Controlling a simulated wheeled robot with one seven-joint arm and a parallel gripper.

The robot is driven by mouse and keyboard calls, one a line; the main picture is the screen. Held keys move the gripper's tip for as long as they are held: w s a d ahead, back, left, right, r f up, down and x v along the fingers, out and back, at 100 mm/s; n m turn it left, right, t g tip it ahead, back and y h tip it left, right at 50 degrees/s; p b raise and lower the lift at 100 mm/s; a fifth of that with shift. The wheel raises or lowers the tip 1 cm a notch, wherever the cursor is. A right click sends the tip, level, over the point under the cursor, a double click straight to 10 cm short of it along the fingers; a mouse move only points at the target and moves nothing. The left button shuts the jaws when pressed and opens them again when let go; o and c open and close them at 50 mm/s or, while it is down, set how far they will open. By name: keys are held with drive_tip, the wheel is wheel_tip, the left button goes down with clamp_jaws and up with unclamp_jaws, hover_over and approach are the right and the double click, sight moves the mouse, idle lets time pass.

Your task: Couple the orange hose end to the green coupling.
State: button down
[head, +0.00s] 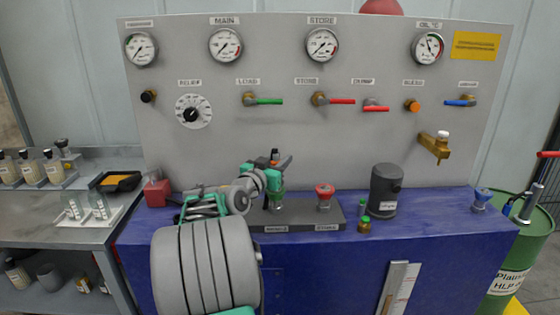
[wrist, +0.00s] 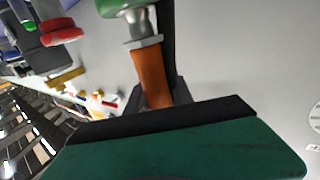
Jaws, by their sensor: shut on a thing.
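My gripper (head: 272,178) is shut on the orange hose end (wrist: 152,78), above the left part of a dark grey block. In the wrist view the hose end has a metal hex collar and a silver tip. The tip points at the green coupling (wrist: 122,5), partly cut off by the frame's top edge. Tip and coupling meet or overlap in the picture; I cannot tell whether the tip is seated. In the head view the green coupling (head: 278,195) stands upright right below my gripper. The hose end is mostly hidden there by the fingers.
A red coupling (head: 324,191) stands to the right on the same block (head: 300,213). The gauge panel (head: 290,130) rises close behind. A blue-topped fitting (head: 482,196) sits at the far right.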

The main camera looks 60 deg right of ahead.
drive_tip(key=shift+f+b, duration=1.05)
drive_tip(key=c, duration=1)
unclamp_jaws()
drive_tip(key=shift+c, duration=0.2)
drive_tip(key=a, duration=0.7)
drive_tip(key=shift+w+a+b, duration=0.2)
drive_tip(key=shift+a+b, duration=0.2)
drive_tip(key=shift+b, duration=0.05)
